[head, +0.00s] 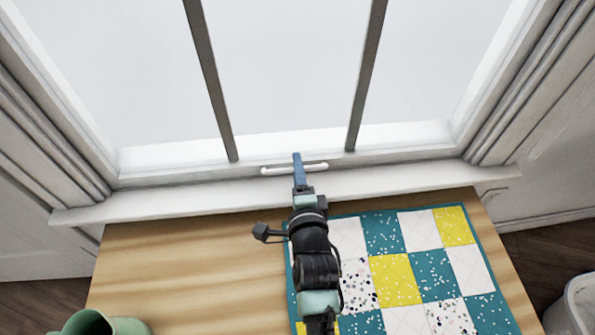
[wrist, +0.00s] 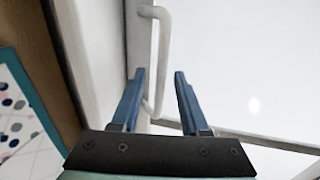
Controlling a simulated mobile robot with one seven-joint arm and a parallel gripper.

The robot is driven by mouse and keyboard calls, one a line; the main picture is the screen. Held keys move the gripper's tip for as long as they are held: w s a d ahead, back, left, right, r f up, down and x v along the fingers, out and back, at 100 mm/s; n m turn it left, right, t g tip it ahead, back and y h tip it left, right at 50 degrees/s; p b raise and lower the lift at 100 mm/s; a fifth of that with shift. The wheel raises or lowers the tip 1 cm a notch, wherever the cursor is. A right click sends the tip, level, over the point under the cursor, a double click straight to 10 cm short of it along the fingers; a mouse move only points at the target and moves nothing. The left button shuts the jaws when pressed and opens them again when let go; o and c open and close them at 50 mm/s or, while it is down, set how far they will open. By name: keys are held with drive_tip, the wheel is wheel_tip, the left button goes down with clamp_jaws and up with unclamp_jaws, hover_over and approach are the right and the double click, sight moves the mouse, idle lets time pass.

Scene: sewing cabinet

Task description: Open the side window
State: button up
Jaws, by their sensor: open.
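The window (head: 275,75) has a white frame and two dark vertical bars. A white bar handle (head: 316,167) is fixed along its bottom rail. My gripper (head: 297,158) reaches over the table to the handle, and its blue fingers hide the handle's middle in the head view. In the wrist view my gripper (wrist: 159,72) is open, and the handle (wrist: 163,50) appears between the two fingers, closer to the left one. I cannot tell whether a finger touches it. The bottom rail lies flush in the frame as far as I can see.
A white sill (head: 400,180) runs below the window. A wooden table (head: 190,260) stands in front, with a patchwork quilt (head: 435,268) on its right half. A green mug-like vessel (head: 128,326) is at lower left, a pale container (head: 578,308) at lower right.

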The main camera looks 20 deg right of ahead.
drive_tip(key=shift+w+d, duration=0.1)
drive_tip(key=shift+w, duration=0.25)
drive_tip(key=shift+c, duration=0.2)
clamp_jaws()
idle(1.1)
